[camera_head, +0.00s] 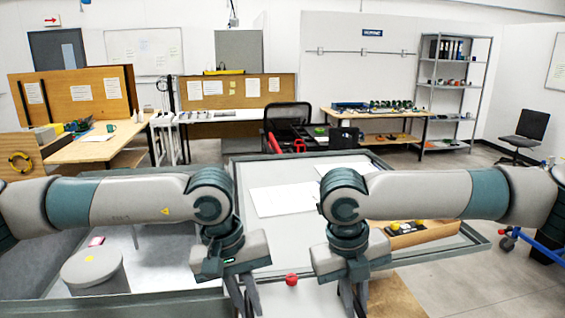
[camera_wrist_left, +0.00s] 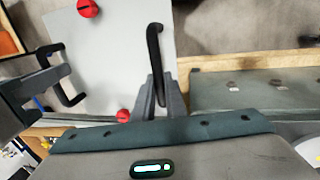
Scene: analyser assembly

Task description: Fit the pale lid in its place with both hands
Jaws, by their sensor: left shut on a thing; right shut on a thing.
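The pale lid (camera_head: 310,298) shows at the bottom of the head view, between my two grippers, with a red knob (camera_head: 291,279) on it. In the left wrist view the lid (camera_wrist_left: 120,60) is a flat pale plate with two red knobs and a black handle at each side. My left gripper (camera_head: 245,303) is shut on the near black handle (camera_wrist_left: 154,42). My right gripper (camera_head: 354,302) is shut on the other black handle (camera_wrist_left: 72,99), at the opposite side of the lid. The fingertips are partly cut off in the head view.
A grey tray-like table (camera_head: 244,190) with white sheets lies ahead. A wooden box with yellow and black parts (camera_head: 405,227) is at right. A grey round container (camera_head: 95,270) stands at left. A grey panel with screws (camera_wrist_left: 250,92) lies beside the lid in the wrist view.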

